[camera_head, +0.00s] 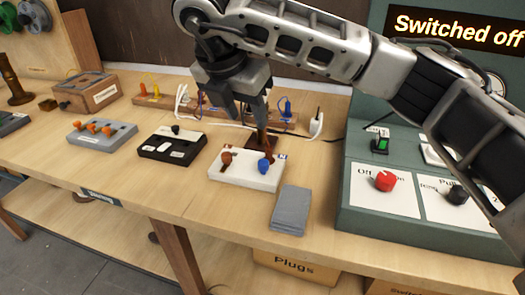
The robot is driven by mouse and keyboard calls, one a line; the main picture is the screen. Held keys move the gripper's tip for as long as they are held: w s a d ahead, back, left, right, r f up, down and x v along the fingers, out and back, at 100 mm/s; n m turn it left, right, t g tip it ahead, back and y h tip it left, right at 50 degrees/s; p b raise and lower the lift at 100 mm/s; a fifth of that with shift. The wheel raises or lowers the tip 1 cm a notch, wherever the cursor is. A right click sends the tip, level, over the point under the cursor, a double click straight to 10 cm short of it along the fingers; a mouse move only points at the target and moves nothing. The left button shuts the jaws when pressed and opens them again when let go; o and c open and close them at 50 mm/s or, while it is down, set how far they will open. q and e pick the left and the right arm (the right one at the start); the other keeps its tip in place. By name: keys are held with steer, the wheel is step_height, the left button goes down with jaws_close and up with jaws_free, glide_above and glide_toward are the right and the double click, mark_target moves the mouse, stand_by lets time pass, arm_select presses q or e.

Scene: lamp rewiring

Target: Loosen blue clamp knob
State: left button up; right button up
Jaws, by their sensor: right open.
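A white terminal block (243,180) lies on the workbench near the front edge. The blue clamp knob (264,166) stands on its right part, and a brown knob (227,157) stands on its left part. My right gripper (247,115) is open and empty, pointing down above and behind the block. It is apart from the blue knob, up and to the left of it in the picture. A small brown piece (262,143) behind the block is partly covered by a finger. My left gripper is out of view.
A black block (171,146) and a grey block with orange knobs (101,131) lie to the left. A green panel with a red knob (385,181) stands at right. A wooden strip (148,99) with plugs and cables runs behind.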

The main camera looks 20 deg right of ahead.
mark_target(263, 162)
steer(key=p+x, duration=0.2)
steer(key=x, duration=1.3)
steer(key=shift+d+f, duration=0.1)
steer(key=shift+f, duration=0.3)
jaws_close()
